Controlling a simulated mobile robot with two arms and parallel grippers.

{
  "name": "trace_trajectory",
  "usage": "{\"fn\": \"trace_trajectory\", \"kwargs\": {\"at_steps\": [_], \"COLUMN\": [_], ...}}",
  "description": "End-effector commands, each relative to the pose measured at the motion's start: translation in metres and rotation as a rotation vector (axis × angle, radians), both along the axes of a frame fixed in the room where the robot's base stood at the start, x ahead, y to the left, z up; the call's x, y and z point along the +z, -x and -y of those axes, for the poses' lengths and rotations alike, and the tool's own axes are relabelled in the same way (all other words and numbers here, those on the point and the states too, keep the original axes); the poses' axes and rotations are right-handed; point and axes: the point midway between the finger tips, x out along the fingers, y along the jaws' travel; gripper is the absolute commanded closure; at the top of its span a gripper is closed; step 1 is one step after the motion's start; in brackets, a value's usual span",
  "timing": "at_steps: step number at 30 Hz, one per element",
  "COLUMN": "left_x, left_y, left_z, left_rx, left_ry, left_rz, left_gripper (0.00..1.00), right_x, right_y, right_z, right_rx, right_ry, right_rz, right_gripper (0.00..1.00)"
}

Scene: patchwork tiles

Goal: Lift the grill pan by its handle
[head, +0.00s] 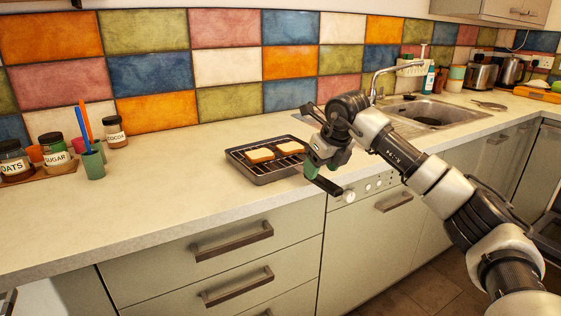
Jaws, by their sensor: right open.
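The grill pan (272,174) is a dark, shallow rectangular pan with a wire rack, resting on the worktop near its front edge. Two slices of toast (260,155) lie on the rack. Its black handle (328,186) sticks out to the right, past the worktop's front edge. My right gripper (312,170), with green fingertips, is open at the inner part of the handle, close to the pan's right side. The fingers partly hide where the handle meets the pan, and I cannot tell whether they touch it. My left gripper is not in view.
The worktop (170,200) is clear left of the pan. Jars (52,149) and a green cup with utensils (93,163) stand at the left. A sink (430,112) with a tap lies behind my right arm. Drawers with handles (232,242) are below the worktop.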

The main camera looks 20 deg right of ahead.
Motion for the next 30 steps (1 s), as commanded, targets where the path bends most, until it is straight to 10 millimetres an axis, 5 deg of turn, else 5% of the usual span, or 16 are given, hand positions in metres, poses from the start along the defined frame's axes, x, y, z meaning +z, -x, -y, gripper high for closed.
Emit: {"fn": "trace_trajectory", "kwargs": {"at_steps": [9, 16, 28, 30], "left_x": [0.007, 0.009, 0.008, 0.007], "left_y": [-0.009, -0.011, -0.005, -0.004], "left_z": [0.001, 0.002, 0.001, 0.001], "left_rx": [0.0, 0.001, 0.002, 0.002], "left_ry": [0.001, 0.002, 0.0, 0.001], "left_rz": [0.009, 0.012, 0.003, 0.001], "left_gripper": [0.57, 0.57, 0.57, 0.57], "right_x": [-0.042, -0.044, -0.044, -0.044], "right_y": [-0.014, -0.015, -0.015, -0.015], "right_z": [0.0, 0.001, 0.001, 0.001], "right_rx": [0.003, 0.002, 0.001, 0.001], "right_ry": [-0.001, 0.0, -0.001, -0.001], "right_rz": [-0.002, 0.0, 0.0, 0.0], "right_gripper": [0.38, 0.38, 0.98, 1.0]}}
